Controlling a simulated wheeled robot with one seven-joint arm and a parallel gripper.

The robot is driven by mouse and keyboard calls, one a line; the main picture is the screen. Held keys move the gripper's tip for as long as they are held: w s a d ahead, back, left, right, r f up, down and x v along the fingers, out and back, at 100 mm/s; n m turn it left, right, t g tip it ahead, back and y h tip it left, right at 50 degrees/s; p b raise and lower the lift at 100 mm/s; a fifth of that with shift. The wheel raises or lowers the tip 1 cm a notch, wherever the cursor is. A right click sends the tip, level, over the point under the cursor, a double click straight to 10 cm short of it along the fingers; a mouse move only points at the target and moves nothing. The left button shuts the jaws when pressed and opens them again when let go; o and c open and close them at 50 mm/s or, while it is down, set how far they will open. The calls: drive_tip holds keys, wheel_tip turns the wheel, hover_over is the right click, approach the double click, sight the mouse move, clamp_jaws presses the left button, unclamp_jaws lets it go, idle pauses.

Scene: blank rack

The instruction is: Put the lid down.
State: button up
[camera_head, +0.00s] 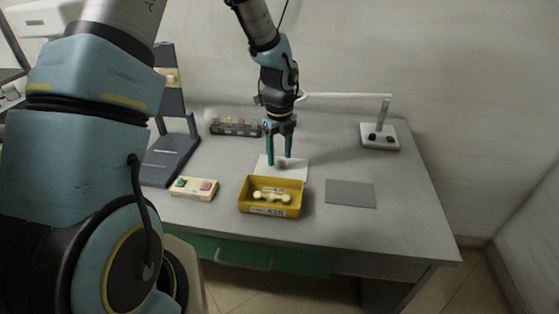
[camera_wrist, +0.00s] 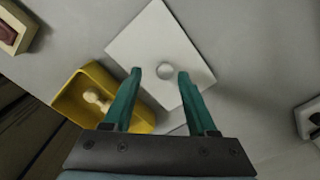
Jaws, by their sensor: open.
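In the head view the lid (camera_head: 295,172) lies on the grey table just behind the yellow tray. In the head view my gripper (camera_head: 281,163) points down over the lid. I cannot tell exactly how high the fingertips are above the plate.
The yellow tray (camera_head: 271,211) holds a pale dumbbell-shaped piece (camera_head: 271,196). A grey square mat (camera_head: 350,193) lies to its right. A button box (camera_head: 194,188), a dark rack (camera_head: 235,128), a lamp (camera_head: 379,136) and a dark stand (camera_head: 170,158) surround the work area. The front right of the table is clear.

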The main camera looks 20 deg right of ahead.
sight(279, 162)
wheel_tip(279, 162, up, 10)
drive_tip(key=b, duration=0.1)
drive_tip(key=s+a+r+n, duration=0.1)
drive_tip(key=s+a+n, duration=0.2)
drive_tip(key=a+n, duration=1.1)
drive_tip(key=s+a+n+t, duration=0.1)
drive_tip(key=s+a+n, duration=0.3)
drive_tip(key=a+n, duration=1)
drive_tip(key=n, duration=0.3)
drive_tip(key=shift+r+n+t, duration=0.3)
drive_tip(key=shift+r+n, duration=0.1)
